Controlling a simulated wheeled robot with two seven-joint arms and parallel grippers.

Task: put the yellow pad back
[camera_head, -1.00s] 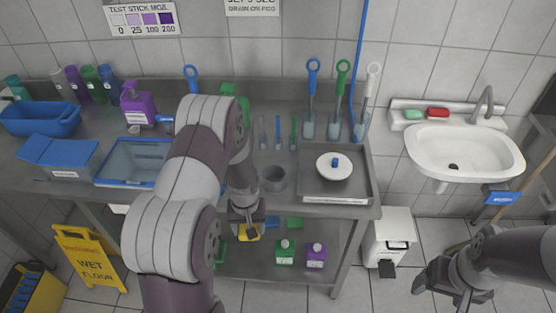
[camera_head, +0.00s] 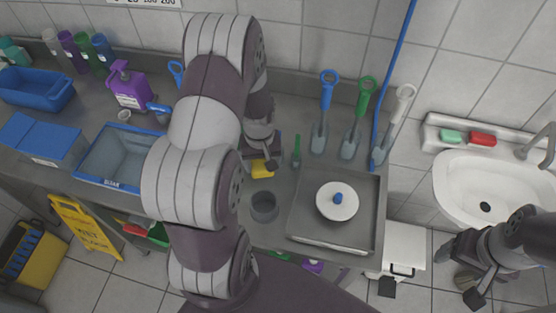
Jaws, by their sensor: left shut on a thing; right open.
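The yellow pad (camera_head: 262,169) is held by my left gripper (camera_head: 259,160), which is shut on it. The pad is above the steel counter, behind the round grey cup (camera_head: 264,206) and left of a small green-handled tool (camera_head: 296,152). I cannot tell whether the pad touches the counter. My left arm hides part of the counter to the left of the pad. My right gripper (camera_head: 463,270) is open and empty, low at the right, in front of the sink.
A blue-rimmed bin (camera_head: 112,158) and a purple bottle (camera_head: 128,88) are at the left. The white sink (camera_head: 465,170) is at the right.

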